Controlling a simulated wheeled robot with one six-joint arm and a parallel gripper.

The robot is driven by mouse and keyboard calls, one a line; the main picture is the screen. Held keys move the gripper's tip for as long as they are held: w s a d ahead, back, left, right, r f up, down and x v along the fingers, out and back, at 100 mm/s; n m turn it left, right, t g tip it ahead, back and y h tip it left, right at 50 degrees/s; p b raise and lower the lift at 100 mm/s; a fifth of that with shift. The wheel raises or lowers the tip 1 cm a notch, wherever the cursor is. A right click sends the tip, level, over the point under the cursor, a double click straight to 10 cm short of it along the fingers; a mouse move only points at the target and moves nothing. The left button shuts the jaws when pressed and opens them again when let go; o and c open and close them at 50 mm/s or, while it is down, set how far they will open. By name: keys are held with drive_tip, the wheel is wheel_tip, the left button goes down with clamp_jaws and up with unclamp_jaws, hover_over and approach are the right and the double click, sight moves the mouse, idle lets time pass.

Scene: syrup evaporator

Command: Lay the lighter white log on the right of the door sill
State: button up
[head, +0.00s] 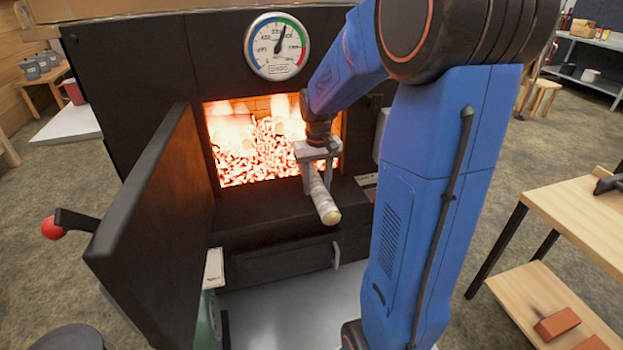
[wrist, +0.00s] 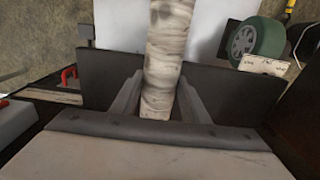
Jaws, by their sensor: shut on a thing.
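A pale white log (head: 322,200) with dark bark marks is held in my gripper (head: 317,152), which is shut around it. In the head view the log points out toward the viewer, tilted downward, in front of the right part of the firebox opening. The log also shows in the wrist view (wrist: 168,55), between the two gripper fingers (wrist: 160,100). The dark door sill (head: 265,205) runs below the glowing opening. I cannot tell whether the log touches the sill.
The black firebox door (head: 160,210) stands open at the left. Embers (head: 262,150) glow inside the opening. A round gauge (head: 276,46) sits above. A wooden bench (head: 585,215) with bricks on its lower shelf stands at the right. A green wheeled thing (wrist: 257,40) shows in the wrist view.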

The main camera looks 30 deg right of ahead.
drive_tip(key=w+f, duration=0.1)
drive_tip(key=w, duration=0.1)
drive_tip(key=w+d+f, duration=0.1)
drive_tip(key=w, duration=0.2)
drive_tip(key=w+d+f, duration=0.1)
drive_tip(key=w+f, duration=0.1)
drive_tip(key=shift+w+d, duration=0.2)
drive_tip(key=shift+w, duration=0.05)
drive_tip(key=shift+w+d+f, duration=0.25)
drive_tip(key=shift+w+f, duration=0.45)
drive_tip(key=shift+w, duration=0.15)
drive_tip(key=o, duration=1.4)
